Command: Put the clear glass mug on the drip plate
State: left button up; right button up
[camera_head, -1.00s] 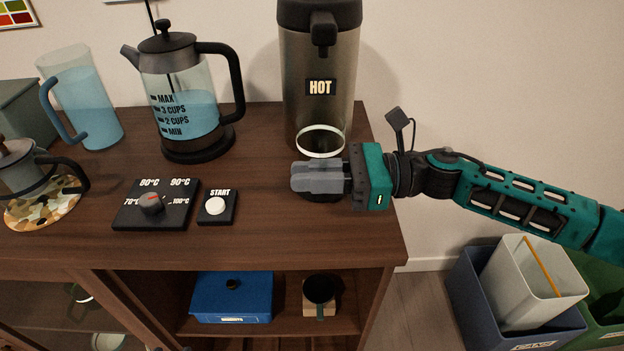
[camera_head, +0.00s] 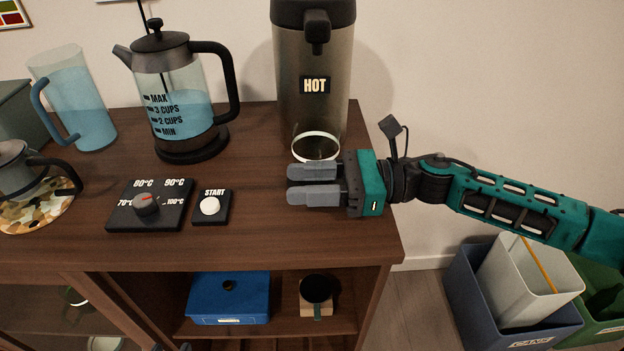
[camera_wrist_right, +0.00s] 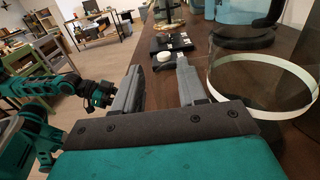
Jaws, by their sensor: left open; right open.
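The clear glass mug (camera_head: 317,134) stands in front of the HOT dispenser, below its spout, with a pale ring around it. In the right wrist view the mug (camera_wrist_right: 262,84) is to the right of my fingers. A dark surface shows through the mug; I cannot tell for sure whether this is the drip plate or how the mug rests on it. My right gripper (camera_head: 314,184) is open and empty, just in front of the mug, its fingers pointing left above the cabinet top. My left gripper (camera_wrist_right: 104,93) shows small in the right wrist view, away from the mug.
The HOT dispenser (camera_head: 313,60) stands behind the mug. A START button (camera_head: 210,206), temperature dial panel (camera_head: 150,205), French press (camera_head: 180,95) and blue-handled pitcher (camera_head: 80,105) are to the left. Bins (camera_head: 520,290) stand on the floor at right. The cabinet's front right top is clear.

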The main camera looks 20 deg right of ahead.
jog(key=shift+r, duration=0.2)
jog(key=b+v, duration=0.1)
jog(key=v, duration=1)
jog(key=shift+d+f, duration=0.1)
jog(key=shift+d, duration=0.05)
jog(key=shift+s+d, duration=0.15)
jog(key=shift+d, duration=0.2)
